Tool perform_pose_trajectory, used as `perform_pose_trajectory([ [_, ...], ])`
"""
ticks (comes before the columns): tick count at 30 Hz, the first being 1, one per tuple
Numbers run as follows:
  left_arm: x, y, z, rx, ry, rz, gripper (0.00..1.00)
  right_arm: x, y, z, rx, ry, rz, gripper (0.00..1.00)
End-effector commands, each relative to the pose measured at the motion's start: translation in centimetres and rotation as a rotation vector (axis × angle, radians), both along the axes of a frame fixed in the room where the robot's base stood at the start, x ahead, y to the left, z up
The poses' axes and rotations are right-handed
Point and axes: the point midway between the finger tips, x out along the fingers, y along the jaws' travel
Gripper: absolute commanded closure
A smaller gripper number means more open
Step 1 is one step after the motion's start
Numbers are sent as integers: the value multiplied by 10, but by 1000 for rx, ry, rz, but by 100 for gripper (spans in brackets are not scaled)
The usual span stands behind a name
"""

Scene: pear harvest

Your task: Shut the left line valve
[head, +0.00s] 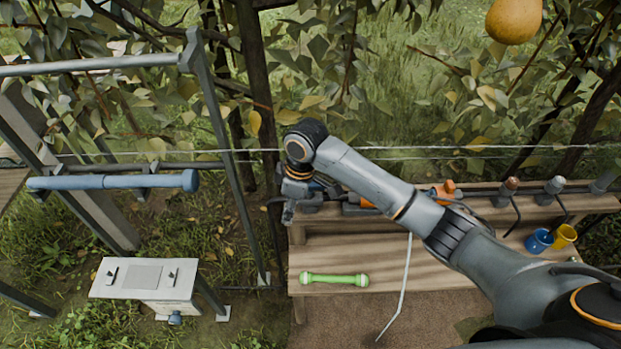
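My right arm comes in from the right and reaches across a wooden bench. Its gripper (288,213) hangs at the left end of the bench's upper shelf (602,204). It is small and partly dark, so I cannot tell if it is open or shut, or if it touches anything. A dark pipe with several fittings runs along this shelf. An orange fitting (440,191) shows just behind my forearm, and a brown-capped fitting (506,190) and a grey one (552,188) stand to its right. The left line valve cannot be made out surely; my arm covers part of the pipe. My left gripper is out of view.
A green bar (334,280) lies on the lower shelf, left of a thin bent rod (401,291). Blue (538,240) and yellow (564,235) cups stand at right. A metal frame (226,150), blue cylinder (113,181) and white box (146,281) are at left. A pear (513,19) hangs above.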

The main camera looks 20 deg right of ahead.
Motion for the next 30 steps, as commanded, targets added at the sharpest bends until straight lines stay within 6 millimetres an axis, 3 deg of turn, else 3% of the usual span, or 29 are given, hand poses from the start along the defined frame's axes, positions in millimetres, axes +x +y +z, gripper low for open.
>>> perform_pose_trajectory([
  [1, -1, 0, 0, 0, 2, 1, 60, 12, -8, 18, -30, -4, 31, 57],
  [9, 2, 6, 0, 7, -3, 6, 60, 51, -51, 101, -145, 30, 135, 57],
  [15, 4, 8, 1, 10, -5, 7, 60, 61, -70, 134, -179, 51, 160, 57],
  [20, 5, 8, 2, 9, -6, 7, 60, 61, -72, 125, -182, 57, 162, 57],
  [30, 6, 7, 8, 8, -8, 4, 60, 61, -71, 56, -181, 56, 161, 57],
])
